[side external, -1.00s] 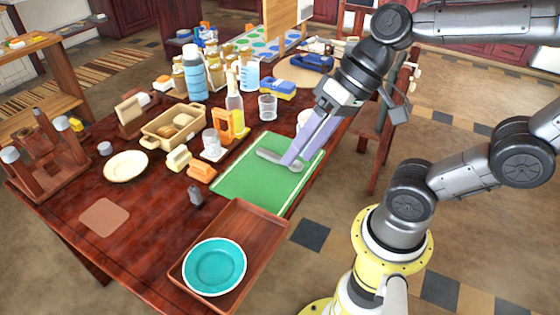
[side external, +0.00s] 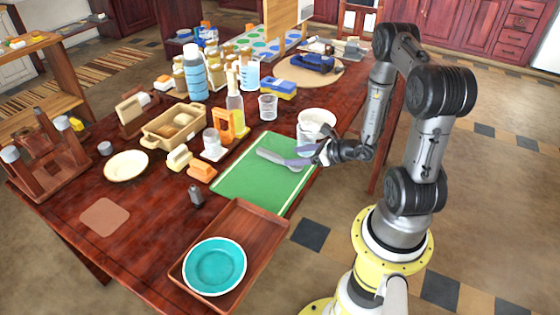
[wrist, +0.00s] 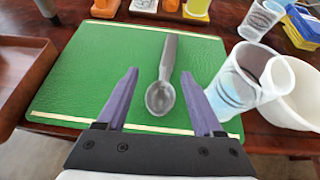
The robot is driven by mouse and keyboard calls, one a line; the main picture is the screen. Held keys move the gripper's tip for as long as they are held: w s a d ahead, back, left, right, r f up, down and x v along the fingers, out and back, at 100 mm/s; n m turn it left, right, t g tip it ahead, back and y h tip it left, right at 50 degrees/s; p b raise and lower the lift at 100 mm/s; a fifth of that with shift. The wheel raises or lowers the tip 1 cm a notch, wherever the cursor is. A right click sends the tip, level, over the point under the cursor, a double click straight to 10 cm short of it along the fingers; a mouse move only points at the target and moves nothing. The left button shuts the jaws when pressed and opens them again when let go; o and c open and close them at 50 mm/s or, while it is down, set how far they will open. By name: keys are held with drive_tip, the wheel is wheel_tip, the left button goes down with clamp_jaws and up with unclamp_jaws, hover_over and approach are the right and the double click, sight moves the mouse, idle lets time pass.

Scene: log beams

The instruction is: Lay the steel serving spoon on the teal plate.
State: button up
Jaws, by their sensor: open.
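The steel serving spoon (side external: 272,156) lies on the green mat (side external: 245,185). In the wrist view the spoon (wrist: 167,62) points its bowl end toward me, between my spread purple fingers. My gripper (side external: 292,160) is open and empty, low over the mat's right side and tilted well over. It also shows in the wrist view (wrist: 160,75), with neither finger visibly touching the spoon. In the side view the fingers partly hide the spoon's near end. The teal plate (side external: 214,266) sits empty in the brown wooden tray at the table's front.
The wooden tray (side external: 258,235) has raised edges. A clear patterned cup (wrist: 238,82) and a white bowl (wrist: 302,95) stand close to my right finger in the wrist view.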

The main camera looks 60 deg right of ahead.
sight(281, 158)
drive_tip(key=shift+s+d+f+m, duration=0.3)
drive_tip(key=shift+s+d, duration=0.15)
drive_tip(key=shift+d, duration=0.15)
drive_tip(key=shift+x, duration=3.6)
drive_tip(key=shift+c, duration=0.2)
clamp_jaws()
